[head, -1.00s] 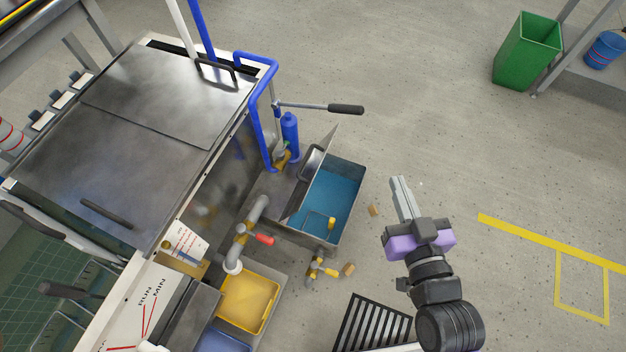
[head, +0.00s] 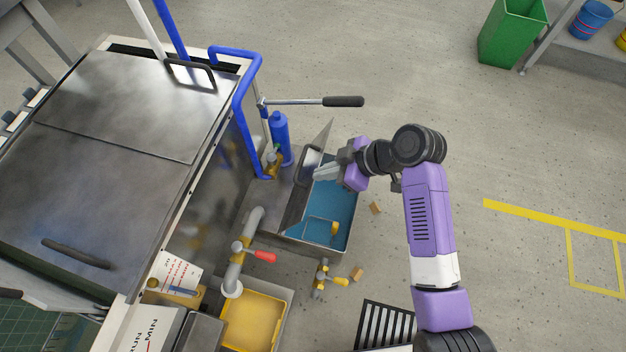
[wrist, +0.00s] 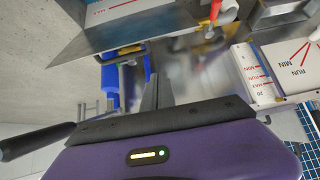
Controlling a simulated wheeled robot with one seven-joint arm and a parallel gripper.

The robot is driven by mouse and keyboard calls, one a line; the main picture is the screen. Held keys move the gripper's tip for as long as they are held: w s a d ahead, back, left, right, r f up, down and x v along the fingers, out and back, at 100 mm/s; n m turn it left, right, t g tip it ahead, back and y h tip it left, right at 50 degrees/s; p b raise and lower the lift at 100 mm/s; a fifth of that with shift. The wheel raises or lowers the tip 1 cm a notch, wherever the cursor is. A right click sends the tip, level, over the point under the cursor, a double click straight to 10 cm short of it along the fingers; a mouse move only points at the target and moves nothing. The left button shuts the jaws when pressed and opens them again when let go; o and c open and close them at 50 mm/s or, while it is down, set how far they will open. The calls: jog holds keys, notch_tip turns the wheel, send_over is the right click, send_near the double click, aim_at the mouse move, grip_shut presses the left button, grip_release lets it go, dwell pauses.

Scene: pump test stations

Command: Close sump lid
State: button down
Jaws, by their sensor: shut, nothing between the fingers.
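The sump (head: 343,231) is an open grey metal box with blue inside, on the floor beside the pump station. Its grey lid (head: 321,143) stands raised and steeply tilted along the sump's left side, with a dark handle. My gripper (head: 318,173) is shut and empty, over the sump opening at the lid's open side. Its fingertips point left toward the lid; I cannot tell whether they touch it. In the wrist view the shut fingers (wrist: 156,92) show at the centre, and a grey metal plate (wrist: 125,38), apparently the lid, crosses the upper left.
A lever with a black grip (head: 343,101) sticks out above the sump. A blue bottle (head: 280,138) and pipes stand left of it. A valve with a red handle (head: 264,257) and a yellow tray (head: 253,318) lie in front. Open floor lies to the right.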

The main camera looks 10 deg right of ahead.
aim_at(312, 186)
jog(key=b+x, duration=0.1)
jog(key=x, duration=0.2)
jog(key=d+f+b+x, duration=0.1)
jog(key=x, duration=0.2)
jog(key=b+x, duration=0.1)
jog(key=x, duration=0.2)
jog(key=shift+s+d+f, duration=0.1)
jog(key=shift+s+f, duration=0.1)
jog(key=shift+f, duration=0.15)
jog(key=shift+s+d+f+b, duration=0.15)
jog(key=shift+d+b, duration=0.05)
jog(key=shift+d, duration=0.15)
jog(key=shift+s+d+f+b, duration=0.1)
jog(key=shift+s+d+b, duration=0.1)
jog(key=shift+d, duration=0.2)
